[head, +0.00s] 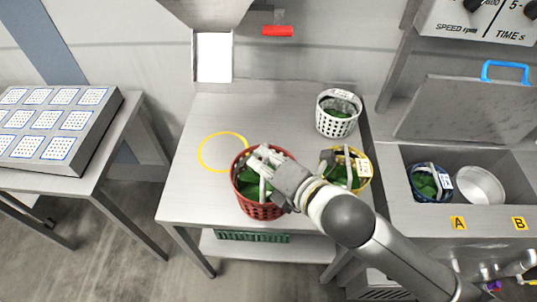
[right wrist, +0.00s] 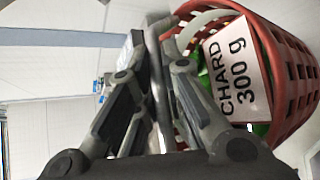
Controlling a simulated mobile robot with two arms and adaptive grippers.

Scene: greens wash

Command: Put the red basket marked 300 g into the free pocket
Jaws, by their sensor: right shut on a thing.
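The red basket (head: 262,210) with greens in it is at the front of the steel table; I cannot tell whether it touches the top. Its label reads "CHARD 300 g" in the right wrist view (right wrist: 236,75). My right gripper (head: 266,160) is shut on the basket's pale handle (right wrist: 193,30). In the machine at the right, pocket B (head: 480,185) is an empty round metal well. Pocket A beside it holds a blue basket (head: 432,183) with greens and a label. My left gripper is not in view.
A white basket (head: 337,113) stands at the table's back right. A yellow basket (head: 361,178) is partly behind my right arm. A yellow ring (head: 223,134) marks bare table (head: 205,200). The machine's raised lid (head: 465,108) has a blue handle (head: 505,66).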

